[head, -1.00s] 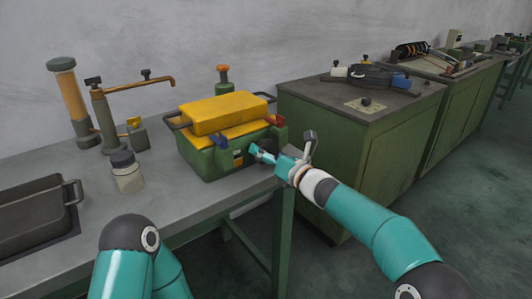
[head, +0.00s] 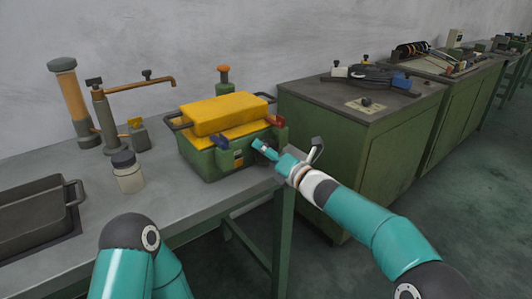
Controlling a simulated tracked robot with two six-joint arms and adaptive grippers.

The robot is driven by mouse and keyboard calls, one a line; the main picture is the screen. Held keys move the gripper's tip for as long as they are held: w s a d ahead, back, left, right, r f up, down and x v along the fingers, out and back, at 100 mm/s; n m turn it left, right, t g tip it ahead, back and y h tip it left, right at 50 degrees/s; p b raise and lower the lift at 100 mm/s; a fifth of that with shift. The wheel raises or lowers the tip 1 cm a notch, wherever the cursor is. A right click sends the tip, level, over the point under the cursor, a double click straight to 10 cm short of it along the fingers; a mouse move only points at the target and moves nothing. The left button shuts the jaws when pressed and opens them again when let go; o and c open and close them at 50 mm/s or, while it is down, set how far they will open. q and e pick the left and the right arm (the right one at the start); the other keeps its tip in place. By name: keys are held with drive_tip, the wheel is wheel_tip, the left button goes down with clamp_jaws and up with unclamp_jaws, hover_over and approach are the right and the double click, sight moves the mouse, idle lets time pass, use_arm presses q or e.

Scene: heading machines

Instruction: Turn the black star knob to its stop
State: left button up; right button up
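A small black knob (head: 366,101) sits on a pale plate on top of the green cabinet at the right. It is too small to tell whether it is star-shaped. A dark knob (head: 146,74) also tops the copper-coloured pipe at the left. My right gripper (head: 288,146) is beside the front right corner of the green box (head: 205,160) with the yellow lid. Its fingers are spread, with nothing visible between them. It is well apart from the knob on the cabinet. Only a bent part of my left arm shows; its gripper is out of view.
The grey bench (head: 165,195) holds a dark tray (head: 35,215), a black-capped jar (head: 128,172) and an orange-and-grey column (head: 75,100). A gap separates the bench from the green cabinet (head: 340,150). A black coil (head: 370,76) lies behind the plate.

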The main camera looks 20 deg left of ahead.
drive_tip(key=shift+w+d, duration=0.15)
drive_tip(key=shift+d, duration=0.1)
drive_tip(key=o, duration=1.1)
drive_tip(key=shift+f, duration=0.1)
drive_tip(key=shift+c, duration=0.2)
drive_tip(key=shift+o, duration=0.6)
drive_tip(key=shift+a, duration=0.1)
drive_tip(key=shift+f, duration=0.15)
drive_tip(key=shift+a, duration=0.1)
